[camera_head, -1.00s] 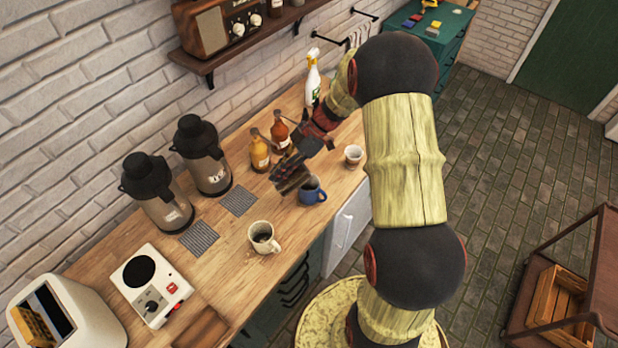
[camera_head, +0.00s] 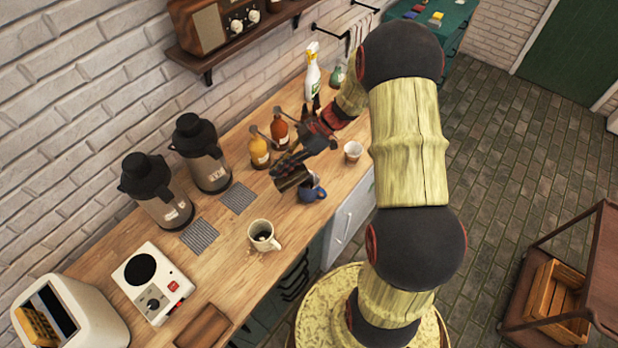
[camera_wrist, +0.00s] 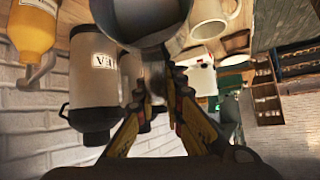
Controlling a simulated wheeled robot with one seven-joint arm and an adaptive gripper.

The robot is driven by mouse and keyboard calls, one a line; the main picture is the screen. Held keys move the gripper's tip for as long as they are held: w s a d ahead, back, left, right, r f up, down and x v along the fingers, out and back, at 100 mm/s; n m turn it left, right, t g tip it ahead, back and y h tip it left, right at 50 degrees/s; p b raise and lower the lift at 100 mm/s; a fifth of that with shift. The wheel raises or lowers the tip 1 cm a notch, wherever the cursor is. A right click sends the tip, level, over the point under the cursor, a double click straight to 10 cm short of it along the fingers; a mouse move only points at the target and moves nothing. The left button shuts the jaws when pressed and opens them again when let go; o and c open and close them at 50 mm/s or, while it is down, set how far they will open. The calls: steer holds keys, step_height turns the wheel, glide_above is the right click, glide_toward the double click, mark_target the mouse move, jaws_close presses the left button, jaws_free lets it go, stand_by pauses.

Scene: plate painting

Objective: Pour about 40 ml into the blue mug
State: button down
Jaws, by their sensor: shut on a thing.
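The blue mug (camera_head: 316,192) stands on the wooden counter near its front edge, partly covered by what I hold. My gripper (camera_head: 300,163) is shut on a grey metal vessel (camera_head: 290,180), which is tilted with its lip at the top of the blue mug. In the wrist view, my gripper's fingers (camera_wrist: 158,108) close on the vessel (camera_wrist: 150,22), whose round dark end fills the top middle. I cannot see the liquid level in the blue mug or a clear stream.
A cream mug (camera_head: 262,238) with dark contents stands to the left, a small cup (camera_head: 353,151) to the right. Two syrup bottles (camera_head: 259,150) (camera_head: 280,132) stand close behind my gripper. Two black-topped dispensers (camera_head: 158,195) (camera_head: 202,155) and a hot plate (camera_head: 150,283) are further left.

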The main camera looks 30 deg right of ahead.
steer(key=shift+w+a, duration=0.25)
steer(key=shift+w, duration=0.05)
steer(key=shift+a+b, duration=0.35)
steer(key=shift+a, duration=0.15)
steer(key=shift+a, duration=0.25)
steer(key=shift+s+a, duration=0.1)
steer(key=shift+y+b, duration=0.3)
steer(key=shift+b, duration=0.35)
stand_by(0.4)
steer(key=shift+s, duration=0.1)
